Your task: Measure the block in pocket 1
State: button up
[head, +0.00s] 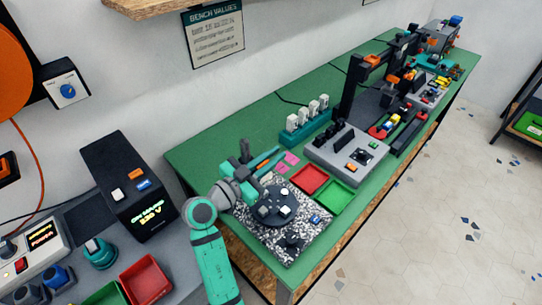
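A dark round disc (266,219) sits on a black-and-white speckled plate (318,236) at the near end of the green bench. A few small pale blocks (285,211) are on the disc. Pocket numbers are too small to read, so I cannot tell which block is in pocket 1. My gripper (254,165) is at the end of my teal and grey arm, just left of and behind the disc. Its fingers are small and overlap other parts in this view. I cannot see whether they hold anything. A small blue item (315,219) lies at the plate's right.
A red tray (309,179) and a green tray (348,193) lie right of the plate. Pink cards (288,160) and a teal rack (305,127) are behind. A grey machine (348,160) stands further along. A black readout box (132,185) is at left.

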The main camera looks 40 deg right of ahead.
jog(key=o, duration=0.4)
jog(key=shift+w+f, duration=0.1)
jog(key=shift+f, duration=0.3)
jog(key=shift+r, duration=0.1)
jog(key=shift+a, duration=0.1)
jog(key=a, duration=1)
jog(key=shift+a, duration=0.3)
